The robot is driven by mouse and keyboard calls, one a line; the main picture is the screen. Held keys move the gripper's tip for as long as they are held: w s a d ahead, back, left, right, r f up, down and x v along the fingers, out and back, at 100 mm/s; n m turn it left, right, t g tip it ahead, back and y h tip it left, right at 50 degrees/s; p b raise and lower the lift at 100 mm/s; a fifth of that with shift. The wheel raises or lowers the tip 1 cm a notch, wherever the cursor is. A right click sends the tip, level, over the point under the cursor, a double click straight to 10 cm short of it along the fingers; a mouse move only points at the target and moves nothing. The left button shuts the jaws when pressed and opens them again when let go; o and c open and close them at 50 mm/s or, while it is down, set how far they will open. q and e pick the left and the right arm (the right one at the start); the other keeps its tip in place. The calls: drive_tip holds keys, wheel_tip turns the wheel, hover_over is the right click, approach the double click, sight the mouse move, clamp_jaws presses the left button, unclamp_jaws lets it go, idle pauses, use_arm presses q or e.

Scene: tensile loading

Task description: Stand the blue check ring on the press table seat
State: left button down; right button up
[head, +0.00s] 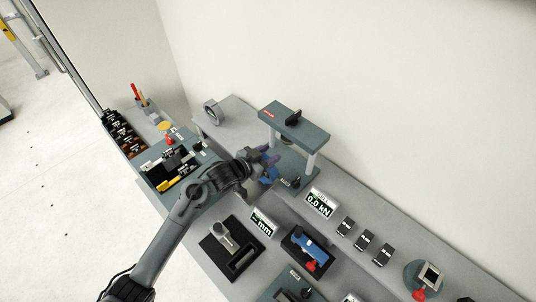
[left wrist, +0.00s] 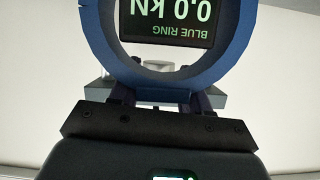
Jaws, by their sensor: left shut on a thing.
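The blue check ring (left wrist: 165,80) fills the top of the left wrist view, with its face toward the camera. A dark display reading "BLUE RING 0.0 kN" (left wrist: 170,20) appears upside down inside its opening. My left gripper (left wrist: 160,97) is shut on the ring's near rim. In the head view my left gripper (head: 268,158) is at the front left of the press (head: 293,125), and a blue part of the ring (head: 268,175) shows beside the fingers. The press table (head: 298,166) lies under the top plate. Its seat is hidden, so I cannot tell whether the ring touches it.
Two upright columns (head: 310,161) flank the press opening. A "CELL 0.0 kN" display (head: 319,202) stands in front. A blue device in a dark tray (head: 310,248), several black blocks (head: 365,240) and a grey round part (head: 212,112) occupy the bench.

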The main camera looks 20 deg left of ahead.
use_arm(q)
drive_tip(key=shift+f+b, duration=0.3)
drive_tip(key=shift+f, duration=0.35)
idle(0.4)
drive_tip(key=shift+c, duration=2.2)
unclamp_jaws()
drive_tip(key=shift+w, duration=0.1)
drive_tip(key=shift+f, duration=0.25)
drive_tip(key=v, duration=1.1)
drive_tip(key=shift+b, duration=0.3)
drive_tip(key=shift+r, duration=0.1)
